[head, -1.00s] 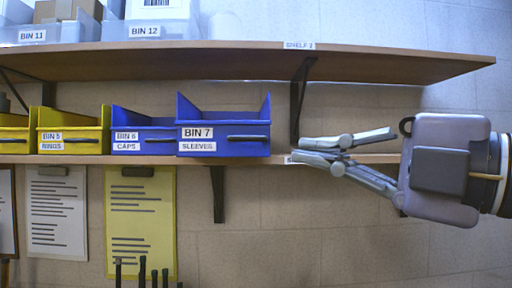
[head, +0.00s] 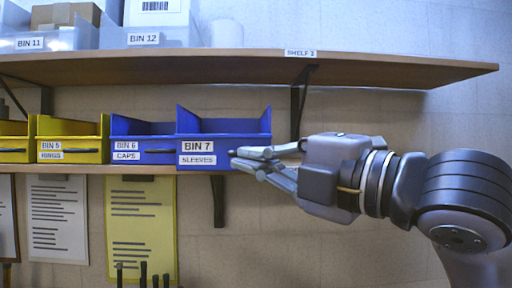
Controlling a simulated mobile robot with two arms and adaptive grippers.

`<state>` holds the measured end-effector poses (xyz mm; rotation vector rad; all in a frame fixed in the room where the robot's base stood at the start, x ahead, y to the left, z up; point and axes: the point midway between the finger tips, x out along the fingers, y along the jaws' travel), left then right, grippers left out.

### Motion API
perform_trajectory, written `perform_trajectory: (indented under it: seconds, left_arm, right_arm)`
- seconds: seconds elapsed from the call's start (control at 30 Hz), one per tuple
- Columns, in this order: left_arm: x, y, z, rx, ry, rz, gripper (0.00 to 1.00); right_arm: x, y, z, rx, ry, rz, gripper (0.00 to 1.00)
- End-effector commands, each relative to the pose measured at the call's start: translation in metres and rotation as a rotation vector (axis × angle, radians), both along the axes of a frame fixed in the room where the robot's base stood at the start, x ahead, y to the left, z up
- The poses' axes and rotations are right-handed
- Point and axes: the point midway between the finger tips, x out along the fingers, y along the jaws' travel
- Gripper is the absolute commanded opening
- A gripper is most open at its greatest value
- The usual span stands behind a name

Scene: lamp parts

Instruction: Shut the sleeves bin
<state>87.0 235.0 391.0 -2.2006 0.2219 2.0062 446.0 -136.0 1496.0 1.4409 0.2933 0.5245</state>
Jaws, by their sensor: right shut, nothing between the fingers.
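The sleeves bin (head: 225,144) is blue, labelled BIN 7 SLEEVES, and stands at the right end of the row on the lower shelf. Its front sits nearer to me than the front of the caps bin beside it, so it stands pulled out. My right gripper (head: 236,159) is shut and empty. Its fingertips are in front of the right half of the bin's front face and hide the handle there. I cannot tell whether they touch the bin. My left gripper is not in view.
The blue caps bin (head: 143,146) and yellow rings bin (head: 72,140) stand to the left. The upper shelf (head: 250,70) runs above with clear bins on it. Clipboards hang below the lower shelf. The wall right of the sleeves bin is bare, with a bracket (head: 297,110).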

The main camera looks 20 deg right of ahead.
Motion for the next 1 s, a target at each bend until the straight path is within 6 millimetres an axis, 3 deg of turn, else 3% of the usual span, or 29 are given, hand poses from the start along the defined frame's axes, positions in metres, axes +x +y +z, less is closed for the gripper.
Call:
perform_trajectory:
  seconds: [0.57, 1.0]
  left_arm:
    - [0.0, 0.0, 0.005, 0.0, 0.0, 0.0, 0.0]
    - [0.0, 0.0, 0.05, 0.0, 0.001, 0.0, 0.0]
  right_arm:
    - [0.015, -0.004, 0.003, 0.001, 0.002, 0.0, 0.0]
    - [0.119, -0.035, 0.006, 0.002, 0.006, -0.001, 0.0]
